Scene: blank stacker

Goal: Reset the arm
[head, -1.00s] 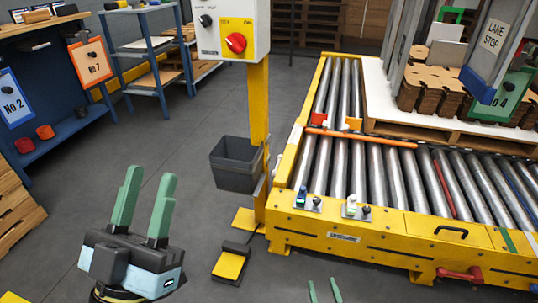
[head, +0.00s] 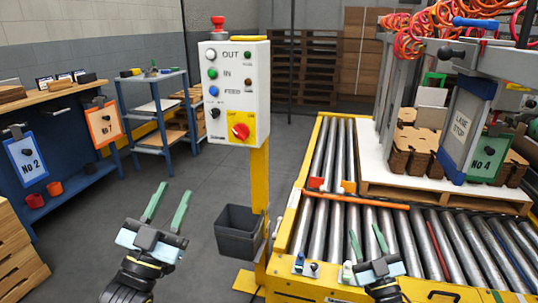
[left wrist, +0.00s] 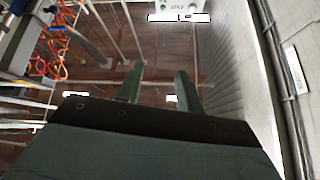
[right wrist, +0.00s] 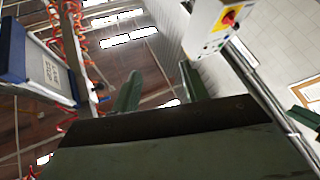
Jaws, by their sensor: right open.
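My left gripper (head: 169,206) is in the lower left of the head view, its two green fingers apart with nothing between them. It points up and away, over the grey floor left of the yellow post. Its fingers also show in the left wrist view (left wrist: 158,84), apart and empty. My right gripper (head: 367,243) is at the lower middle of the head view, in front of the roller conveyor's near edge. Its green fingers are apart and empty, and they also show in the right wrist view (right wrist: 160,84). Neither gripper touches anything that I can see.
The control box (head: 235,90) stands on a yellow post (head: 259,180) between the grippers. A dark bin (head: 238,235) is beside the post. The roller conveyor (head: 345,238) fills the right, with a pallet (head: 440,203) of brown stacks. A blue workbench (head: 75,190) is at the left.

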